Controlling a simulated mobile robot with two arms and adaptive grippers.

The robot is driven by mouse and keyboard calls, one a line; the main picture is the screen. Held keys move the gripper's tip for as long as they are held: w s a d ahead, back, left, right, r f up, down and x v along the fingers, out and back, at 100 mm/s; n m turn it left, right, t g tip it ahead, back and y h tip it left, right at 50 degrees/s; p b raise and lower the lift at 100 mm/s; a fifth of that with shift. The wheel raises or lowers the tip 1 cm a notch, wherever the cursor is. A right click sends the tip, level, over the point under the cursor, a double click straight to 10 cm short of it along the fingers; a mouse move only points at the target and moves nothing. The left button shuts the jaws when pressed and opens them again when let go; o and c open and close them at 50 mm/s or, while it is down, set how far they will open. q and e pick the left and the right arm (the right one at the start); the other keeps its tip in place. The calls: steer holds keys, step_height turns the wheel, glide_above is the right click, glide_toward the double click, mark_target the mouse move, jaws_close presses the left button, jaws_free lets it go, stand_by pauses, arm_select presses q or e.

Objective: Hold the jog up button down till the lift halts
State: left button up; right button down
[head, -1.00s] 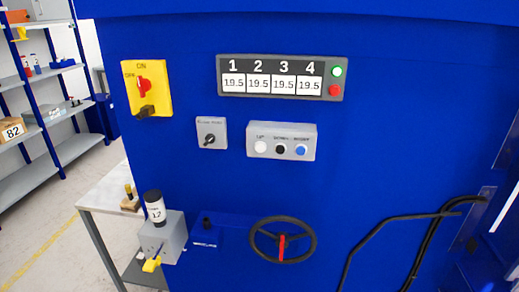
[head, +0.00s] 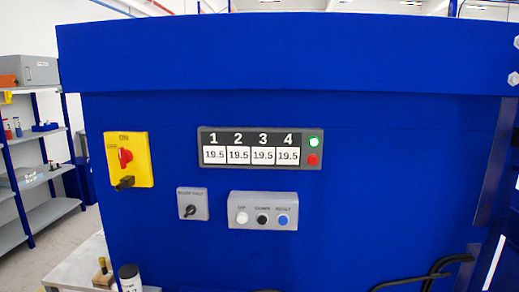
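A grey button box (head: 263,211) is mounted on the front of the blue machine (head: 350,165). It carries a white button (head: 242,218) on the left with a small label that seems to read UP, a black button (head: 262,219) in the middle and a blue button (head: 282,220) on the right. Above it a display panel (head: 260,148) shows 19.5 under each of 1, 2, 3 and 4. A green lamp (head: 313,142) on the panel looks lit, above a red button (head: 312,159). Neither of my grippers is in view, and nothing touches the buttons.
A yellow switch plate (head: 142,160) with a red knob and a small grey selector box (head: 193,204) sit left of the buttons. A grey table (head: 75,272) stands at lower left. Shelves (head: 40,170) are further left. Black cables (head: 437,268) run at lower right.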

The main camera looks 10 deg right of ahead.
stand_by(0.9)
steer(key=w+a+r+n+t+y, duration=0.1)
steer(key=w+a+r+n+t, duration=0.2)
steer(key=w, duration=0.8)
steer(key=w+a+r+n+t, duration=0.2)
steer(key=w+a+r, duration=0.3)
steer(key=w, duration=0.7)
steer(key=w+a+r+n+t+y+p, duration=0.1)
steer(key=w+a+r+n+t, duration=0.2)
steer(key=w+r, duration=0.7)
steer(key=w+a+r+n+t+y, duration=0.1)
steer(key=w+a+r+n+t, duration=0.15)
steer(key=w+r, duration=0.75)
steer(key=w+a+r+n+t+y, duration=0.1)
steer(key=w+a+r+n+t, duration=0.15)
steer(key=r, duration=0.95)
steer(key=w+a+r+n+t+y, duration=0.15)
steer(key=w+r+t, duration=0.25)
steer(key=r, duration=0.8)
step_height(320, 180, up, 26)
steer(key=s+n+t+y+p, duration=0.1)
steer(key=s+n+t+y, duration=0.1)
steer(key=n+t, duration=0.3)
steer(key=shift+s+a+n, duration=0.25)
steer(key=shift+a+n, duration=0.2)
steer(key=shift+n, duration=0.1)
